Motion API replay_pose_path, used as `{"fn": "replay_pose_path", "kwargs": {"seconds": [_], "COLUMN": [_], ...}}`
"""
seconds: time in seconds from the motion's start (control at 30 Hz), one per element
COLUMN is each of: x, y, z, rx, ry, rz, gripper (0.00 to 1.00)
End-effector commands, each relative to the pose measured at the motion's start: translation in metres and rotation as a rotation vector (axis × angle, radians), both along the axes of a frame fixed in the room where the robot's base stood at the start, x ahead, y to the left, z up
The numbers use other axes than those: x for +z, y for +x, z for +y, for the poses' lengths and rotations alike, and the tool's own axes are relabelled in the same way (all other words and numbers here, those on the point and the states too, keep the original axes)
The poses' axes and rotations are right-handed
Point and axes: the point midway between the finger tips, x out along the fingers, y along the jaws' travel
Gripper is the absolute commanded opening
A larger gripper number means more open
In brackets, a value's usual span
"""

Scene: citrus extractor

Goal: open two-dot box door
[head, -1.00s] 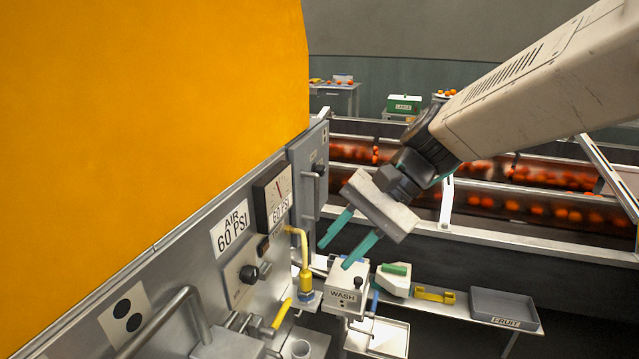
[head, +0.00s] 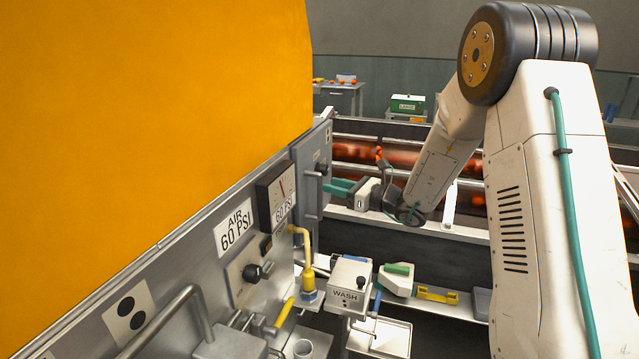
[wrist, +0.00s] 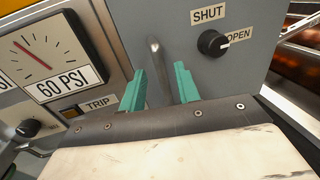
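A grey box door (head: 312,200) stands at the far right end of the machine; a small plate on it is too small to read. In the wrist view the grey door (wrist: 190,75) carries an upright metal handle (wrist: 154,70) and a black knob (wrist: 212,43) between the words SHUT and OPEN. The knob's white mark points towards OPEN. The door looks closed. My gripper (head: 328,187) has its teal fingers pointing at the door. In the wrist view my gripper (wrist: 160,82) is open, with the handle between its fingers; contact cannot be told.
A large plate with two black dots (head: 130,311) sits on the machine's near panel, beside a bent bar handle (head: 185,305). A pressure gauge (head: 276,195) is left of the door. The WASH box (head: 349,285) stands below.

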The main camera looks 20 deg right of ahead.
Motion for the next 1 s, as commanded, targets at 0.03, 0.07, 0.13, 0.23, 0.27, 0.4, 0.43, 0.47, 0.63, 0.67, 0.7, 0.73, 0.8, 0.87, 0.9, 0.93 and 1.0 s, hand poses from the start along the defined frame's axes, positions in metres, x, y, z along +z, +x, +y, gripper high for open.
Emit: {"fn": "replay_pose_path", "kwargs": {"seconds": [0.03,0.07,0.13,0.23,0.27,0.4,0.43,0.47,0.63,0.67,0.7,0.73,0.8,0.87,0.9,0.93,1.0], "x": [0.0,0.0,0.0,0.0,0.0,0.0,0.0,0.0,0.0,0.0,0.0,0.0,0.0,0.0,0.0,0.0,0.0], "y": [0.006,0.01,0.018,0.028,0.03,0.036,0.037,0.037,0.038,0.037,0.037,0.037,0.037,0.037,0.037,0.037,0.037], "z": [0.007,0.011,0.019,0.028,0.03,0.035,0.036,0.036,0.036,0.036,0.036,0.036,0.036,0.036,0.036,0.036,0.037], "rx": [0.004,0.005,0.004,0.005,0.004,0.003,0.003,0.003,0.003,0.003,0.003,0.003,0.003,0.003,0.003,0.003,0.007], "ry": [-0.001,-0.001,-0.001,-0.001,-0.001,-0.001,-0.001,-0.001,-0.001,-0.001,-0.001,-0.002,-0.002,-0.002,-0.002,-0.002,-0.002], "rz": [-0.001,-0.001,-0.001,-0.001,-0.001,0.0,0.0,0.0,0.0,0.0,0.0,-0.001,-0.001,-0.001,-0.001,-0.001,-0.001], "gripper": [0.32,0.32,0.32,0.32,0.32,0.32,0.32,0.32,0.32,0.32,0.24,0.15,0.0,0.0,0.0,0.0,0.0]}}
